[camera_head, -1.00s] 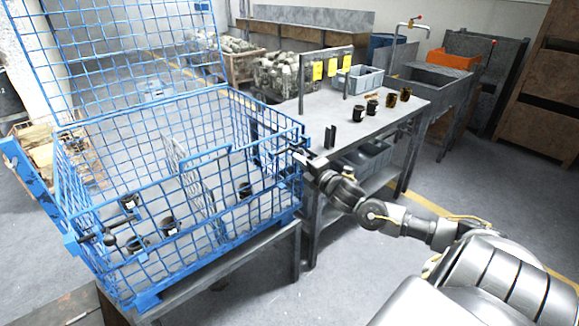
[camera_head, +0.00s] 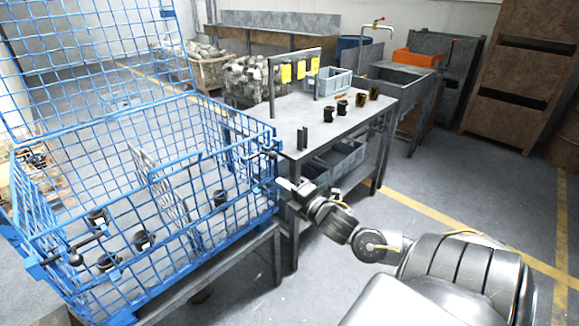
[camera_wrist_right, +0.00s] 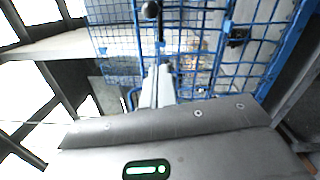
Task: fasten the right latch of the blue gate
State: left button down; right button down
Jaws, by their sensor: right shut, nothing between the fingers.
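The blue gate (camera_head: 175,215) is the front mesh of a blue wire cage. Its right latch (camera_head: 262,155), a dark handle with a round knob, is at the cage's front right corner. In the right wrist view the latch's black knob (camera_wrist_right: 150,10) is at the top, with a dark rod running down from it. My right gripper (camera_head: 282,184) is shut and empty, just below the latch in the head view. Its closed fingers (camera_wrist_right: 163,72) point at the blue mesh below the rod; whether they touch anything is unclear. My left gripper is not in view.
The left latch (camera_head: 78,258) is at the cage's front left. Dark cylindrical parts (camera_head: 143,240) lie inside the cage. A grey table (camera_head: 300,117) with several dark cups stands right behind my right gripper. The floor (camera_head: 450,185) at right is clear.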

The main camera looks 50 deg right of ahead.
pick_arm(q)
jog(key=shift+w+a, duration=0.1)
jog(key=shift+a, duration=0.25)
pick_arm(e)
jog(key=shift+s+a, duration=0.1)
jog(key=shift+s, duration=0.9)
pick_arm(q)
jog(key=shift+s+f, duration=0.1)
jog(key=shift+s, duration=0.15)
